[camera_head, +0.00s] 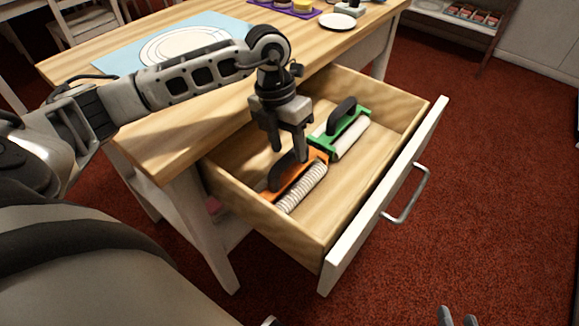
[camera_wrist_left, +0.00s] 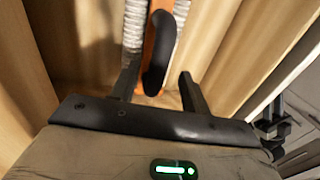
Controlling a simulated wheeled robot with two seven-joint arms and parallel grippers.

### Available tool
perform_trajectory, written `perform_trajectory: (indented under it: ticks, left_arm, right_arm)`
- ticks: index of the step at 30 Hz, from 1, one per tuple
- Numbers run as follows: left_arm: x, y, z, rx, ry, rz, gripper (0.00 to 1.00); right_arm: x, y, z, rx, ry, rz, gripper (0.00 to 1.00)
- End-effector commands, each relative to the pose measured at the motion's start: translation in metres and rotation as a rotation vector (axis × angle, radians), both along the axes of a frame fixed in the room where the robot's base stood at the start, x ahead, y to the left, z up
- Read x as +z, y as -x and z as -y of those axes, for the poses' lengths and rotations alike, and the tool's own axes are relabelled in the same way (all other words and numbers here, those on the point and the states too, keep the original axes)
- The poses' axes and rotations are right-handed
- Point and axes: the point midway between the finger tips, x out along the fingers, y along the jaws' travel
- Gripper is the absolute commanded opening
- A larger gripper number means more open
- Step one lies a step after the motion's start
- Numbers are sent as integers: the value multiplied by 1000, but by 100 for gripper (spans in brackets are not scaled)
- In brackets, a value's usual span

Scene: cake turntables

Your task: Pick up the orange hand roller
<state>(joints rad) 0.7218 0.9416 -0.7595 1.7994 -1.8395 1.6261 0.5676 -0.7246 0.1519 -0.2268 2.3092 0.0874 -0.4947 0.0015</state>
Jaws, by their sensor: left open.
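The orange hand roller (camera_head: 313,164) lies in the near left part of the open drawer. It has a black handle and a white ribbed roll. My left gripper (camera_head: 290,165) points down over it with its fingers open. In the left wrist view, the roller's black handle (camera_wrist_left: 158,52) lies between the spread fingers of the left gripper (camera_wrist_left: 158,75), with a gap beside it on the right. The fingers hide part of the roller in the head view. Only the tips of my right gripper (camera_head: 458,317) show at the bottom edge, over the carpet.
A green hand roller (camera_head: 325,139) with a black handle lies just behind the orange one. The wooden drawer's white front (camera_head: 387,188) has a metal handle (camera_head: 408,196). The drawer floor to the right of the rollers is bare. The wooden tabletop (camera_head: 165,135) overhangs the drawer's left side.

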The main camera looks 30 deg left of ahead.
Motion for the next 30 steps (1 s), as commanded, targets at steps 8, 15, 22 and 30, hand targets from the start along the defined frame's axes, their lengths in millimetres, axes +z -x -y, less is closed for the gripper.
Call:
perform_trajectory:
  ticks: [8,15,22,30]
  left_arm:
    - [-39,-2,6,-1,1,-2,46]
    - [-39,-2,6,-1,0,-1,38]
    - [-37,-2,6,-1,1,1,0]
    - [-31,-3,6,0,1,3,0]
  right_arm:
    - [-14,-1,-2,7,2,-25,32]
    - [-13,-1,-3,8,-1,-24,32]
    - [-11,-1,-3,8,-2,-20,32]
    - [-9,-2,-3,7,-1,-17,32]
